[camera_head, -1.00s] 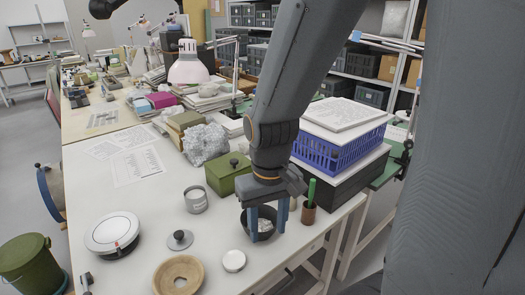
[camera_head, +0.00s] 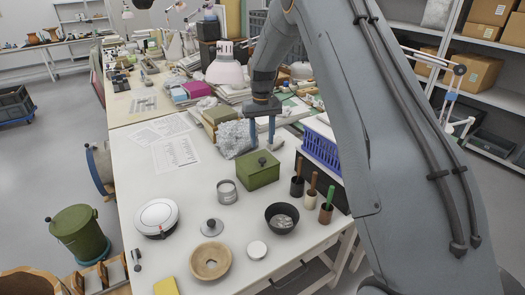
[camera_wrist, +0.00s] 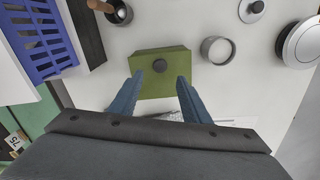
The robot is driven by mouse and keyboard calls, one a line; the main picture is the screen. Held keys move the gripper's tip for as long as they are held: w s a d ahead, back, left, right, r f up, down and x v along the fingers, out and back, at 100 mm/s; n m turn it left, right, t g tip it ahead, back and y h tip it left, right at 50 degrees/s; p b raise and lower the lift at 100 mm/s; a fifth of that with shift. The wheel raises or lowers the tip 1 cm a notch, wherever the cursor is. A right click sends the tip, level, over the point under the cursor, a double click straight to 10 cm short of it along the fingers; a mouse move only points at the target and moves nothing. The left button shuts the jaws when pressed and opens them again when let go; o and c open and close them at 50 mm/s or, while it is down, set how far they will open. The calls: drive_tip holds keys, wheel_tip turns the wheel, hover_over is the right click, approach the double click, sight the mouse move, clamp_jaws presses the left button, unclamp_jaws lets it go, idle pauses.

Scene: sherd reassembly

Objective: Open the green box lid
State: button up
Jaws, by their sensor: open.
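My gripper (camera_head: 262,146) is open and empty, raised above the far side of the box. In the wrist view my gripper's two blue fingers (camera_wrist: 158,90) point toward the box, one on each side of the knob line. I see no contact with the knob.
A grey metal can (camera_head: 227,191) stands left of the box. A black bowl (camera_head: 282,217) and several cups with tools are to the right. A blue basket (camera_head: 322,152) stands at the right edge. A grey crumpled lump (camera_head: 235,138) and papers lie behind.

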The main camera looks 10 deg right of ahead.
sight(262, 159)
drive_tip(key=shift+w+f+p, duration=0.2)
drive_tip(key=shift+f+p, duration=1.2)
drive_tip(key=shift+f, duration=2.55)
drive_tip(key=shift+c, duration=0.3)
clamp_jaws()
